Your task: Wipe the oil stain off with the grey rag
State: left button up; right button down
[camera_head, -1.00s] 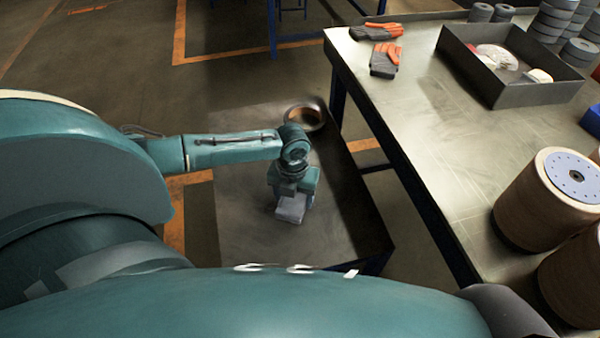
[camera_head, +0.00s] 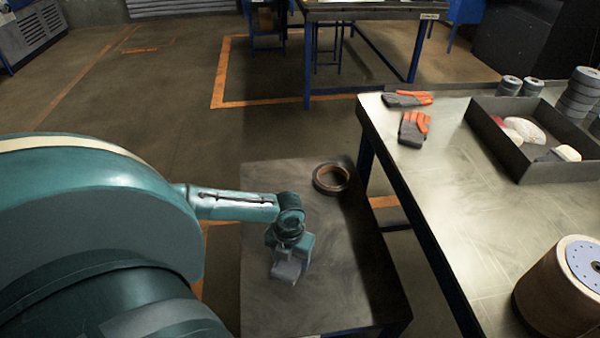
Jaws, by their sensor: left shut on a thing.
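My left gripper (camera_head: 289,254) reaches from the left over a low dark table (camera_head: 350,285). It points down and is shut on the grey rag (camera_head: 286,271), a small pale grey piece below its fingers. The rag is at or just above the tabletop; I cannot tell if it touches. No distinct oil stain stands out; the tabletop has faint uneven smudges, and the area under the rag and gripper is hidden. My right gripper is not in view.
A dark ring-shaped disc (camera_head: 331,178) lies at the low table's far end. A higher workbench (camera_head: 460,220) on the right holds orange-grey gloves (camera_head: 413,129), a dark tray (camera_head: 557,172), stacked grey discs (camera_head: 578,96) and a brown drum (camera_head: 556,292). The low table's right part is clear.

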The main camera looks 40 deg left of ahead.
aim_at(343, 258)
pick_arm(q)
jog(key=shift+s+a+f, duration=0.15)
jog(key=shift+s+a, duration=0.2)
jog(key=shift+s, duration=0.2)
jog(key=shift+p, duration=0.35)
jog(key=shift+w+d+r+b, duration=0.15)
jog(key=shift+w+d, duration=0.55)
jog(key=shift+w, duration=0.15)
jog(key=shift+w+d+r+b, duration=0.1)
jog(key=shift+w+d+b, duration=0.05)
jog(key=shift+w+d, duration=0.6)
jog(key=shift+w+d+f+b, duration=0.1)
jog(key=shift+w+d+b, duration=0.3)
jog(key=shift+w+d, duration=0.55)
jog(key=shift+w+d+f+b, duration=0.1)
jog(key=shift+w+d+b, duration=0.3)
jog(key=shift+w+d, duration=0.55)
jog(key=shift+w+d+b, duration=0.55)
jog(key=shift+w+d, duration=0.3)
jog(key=shift+w, duration=0.3)
jog(key=shift+w+d+b, duration=0.5)
jog(key=shift+w+d, duration=0.3)
jog(key=shift+w, duration=0.35)
jog(key=shift+r, duration=0.1)
notch_tip(343, 258, up, 6)
jog(key=p, duration=0.6)
